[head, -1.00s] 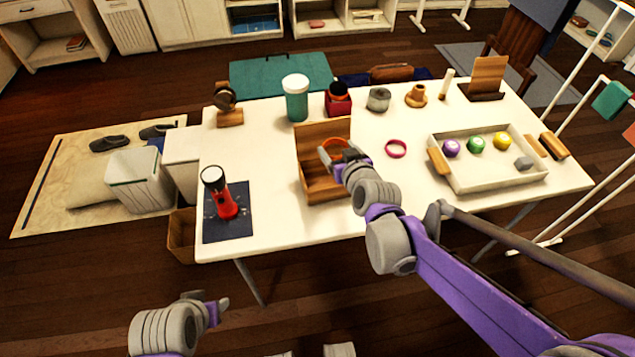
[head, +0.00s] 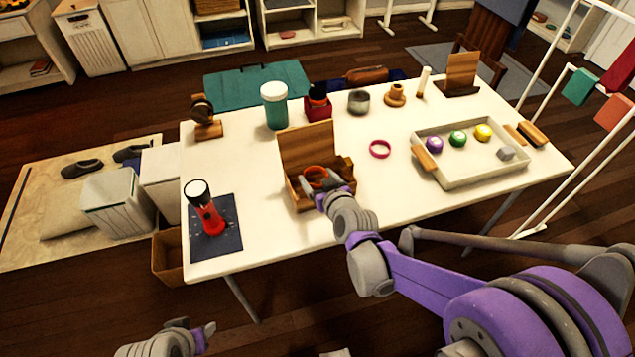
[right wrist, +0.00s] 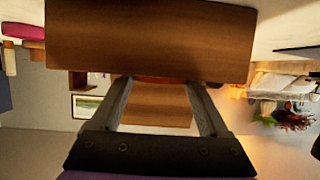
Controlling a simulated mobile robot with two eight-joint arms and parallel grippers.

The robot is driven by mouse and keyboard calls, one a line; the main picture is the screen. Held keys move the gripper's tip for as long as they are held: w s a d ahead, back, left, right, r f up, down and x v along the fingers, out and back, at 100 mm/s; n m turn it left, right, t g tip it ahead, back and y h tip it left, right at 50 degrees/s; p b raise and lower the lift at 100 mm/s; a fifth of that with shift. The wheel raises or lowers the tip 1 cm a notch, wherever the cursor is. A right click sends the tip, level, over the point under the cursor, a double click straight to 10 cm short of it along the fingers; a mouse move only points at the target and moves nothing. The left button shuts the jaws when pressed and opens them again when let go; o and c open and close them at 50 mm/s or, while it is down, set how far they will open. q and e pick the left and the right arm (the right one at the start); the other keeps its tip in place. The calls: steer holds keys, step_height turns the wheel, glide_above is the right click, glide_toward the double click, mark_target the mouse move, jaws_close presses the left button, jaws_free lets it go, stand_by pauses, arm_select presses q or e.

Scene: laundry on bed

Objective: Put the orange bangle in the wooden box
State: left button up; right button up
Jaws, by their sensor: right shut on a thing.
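The orange bangle (head: 316,175) is between the fingertips of my right gripper (head: 318,188), which is shut on it. It is at the open wooden box (head: 307,146), whose lid stands up at the back. I cannot tell whether the bangle touches the box floor. In the right wrist view an orange strip of the bangle (right wrist: 160,79) shows between the fingers; a wooden panel of the box (right wrist: 150,40) hides the rest. My left gripper (head: 204,332) is at the bottom left, off the table, and its jaws are unclear.
A pink bangle (head: 380,149) lies right of the box on the white table (head: 270,225). A tray (head: 470,178) with coloured balls is further right. A teal jar (head: 274,106) and red container (head: 318,103) stand behind.

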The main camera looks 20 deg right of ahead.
steer(key=shift+f, duration=0.7)
steer(key=shift+s+a+f+b, duration=0.1)
steer(key=shift+s+f+b, duration=0.05)
steer(key=shift+f+b, duration=0.4)
steer(key=o, duration=1.2)
steer(key=shift+r+p, duration=0.4)
steer(key=shift+r, duration=0.05)
steer(key=p+v, duration=0.3)
steer(key=v, duration=0.8)
steer(key=s+f+g, duration=0.1)
steer(key=s+g, duration=0.2)
steer(key=s, duration=0.3)
steer(key=s+d+f+g+h, duration=0.1)
steer(key=s+g, duration=0.1)
steer(key=s, duration=0.4)
steer(key=s+d+f+m+g, duration=0.1)
steer(key=s+g, duration=0.2)
steer(key=s, duration=0.3)
steer(key=shift+s+g, duration=0.3)
steer(key=shift+s, duration=0.05)
